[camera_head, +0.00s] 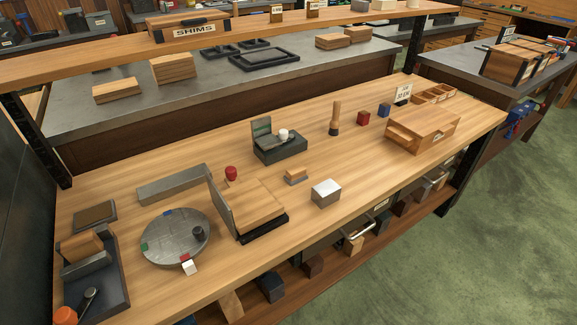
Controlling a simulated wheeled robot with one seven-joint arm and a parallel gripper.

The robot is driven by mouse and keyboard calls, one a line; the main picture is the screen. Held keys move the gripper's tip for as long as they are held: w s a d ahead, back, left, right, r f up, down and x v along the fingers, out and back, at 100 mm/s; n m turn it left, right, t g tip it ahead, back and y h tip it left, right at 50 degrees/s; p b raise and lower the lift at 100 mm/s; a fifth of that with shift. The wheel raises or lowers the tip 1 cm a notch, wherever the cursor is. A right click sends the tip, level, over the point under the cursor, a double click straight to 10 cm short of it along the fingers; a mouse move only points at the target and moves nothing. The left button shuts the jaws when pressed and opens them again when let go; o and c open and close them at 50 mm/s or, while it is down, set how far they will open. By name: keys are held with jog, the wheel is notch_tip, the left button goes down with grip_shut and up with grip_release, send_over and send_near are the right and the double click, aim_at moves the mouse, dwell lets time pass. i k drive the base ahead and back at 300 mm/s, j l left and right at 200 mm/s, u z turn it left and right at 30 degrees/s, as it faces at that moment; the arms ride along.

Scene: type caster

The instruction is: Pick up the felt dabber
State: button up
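An upright wooden handle with a dark lower end, which looks like the felt dabber (335,117), stands on the wooden bench top (330,222) right of centre. It stands apart from the things around it. Its underside is hidden against the bench. A small wooden block with a grey base (296,176) lies nearer the front. My gripper does not show in this view.
A metal-topped block (326,192) sits near the front edge. A shelf (300,22) runs above the back.

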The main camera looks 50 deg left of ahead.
aim_at(294, 175)
jog(key=i+u, duration=0.2)
jog(key=u, duration=0.2)
jog(key=i+u, duration=0.2)
jog(key=u, duration=0.25)
jog(key=i+l+u, duration=0.1)
jog(key=u, duration=0.3)
jog(key=i+u, duration=0.15)
jog(key=u, duration=0.25)
jog(key=i+u, duration=0.15)
jog(key=u, duration=0.25)
jog(key=i+u, duration=0.2)
jog(key=u, duration=0.2)
jog(key=i+l+u, duration=0.1)
jog(key=u, duration=0.35)
jog(key=i+l+u, duration=0.1)
jog(key=l+u, duration=0.15)
jog(key=u, duration=0.15)
